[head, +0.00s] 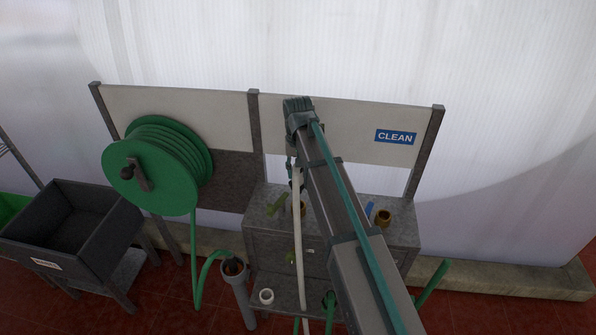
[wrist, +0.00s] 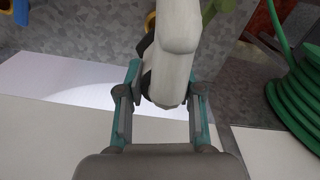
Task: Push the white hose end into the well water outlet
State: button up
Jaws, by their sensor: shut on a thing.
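The white hose (head: 297,235) hangs down from my gripper (head: 295,172), in front of the grey bench. In the wrist view, my gripper (wrist: 161,95) is shut around the white hose (wrist: 178,45) near its rounded end. Brass outlets stand on the bench top. One outlet (head: 383,217) has a blue lever; another (head: 302,208), beside a green lever (head: 276,205), is partly behind the hose and my arm. Part of a brass outlet (wrist: 150,20) shows beside the hose in the wrist view. I cannot tell which outlet is well water. The hose end appears apart from both.
A green hose reel (head: 155,165) is on the left panel. A dark grey sink (head: 70,222) stands at the left. A white ring (head: 266,296) and a grey pipe holder (head: 236,280) are below the bench. A CLEAN sign (head: 396,137) is on the right panel.

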aim_at(298, 192)
jog(key=shift+w+f, duration=0.1)
jog(key=shift+w, duration=0.05)
jog(key=shift+d+f, duration=0.2)
jog(key=shift+f, duration=0.05)
jog(key=shift+a+f+b, duration=0.1)
jog(key=shift+f+b, duration=1.35)
jog(key=shift+f, duration=0.55)
jog(key=shift+f, duration=0.25)
jog(key=shift+f+b, duration=0.9)
jog(key=shift+f, duration=1.4)
jog(key=shift+f, duration=0.25)
jog(key=o, duration=1.2)
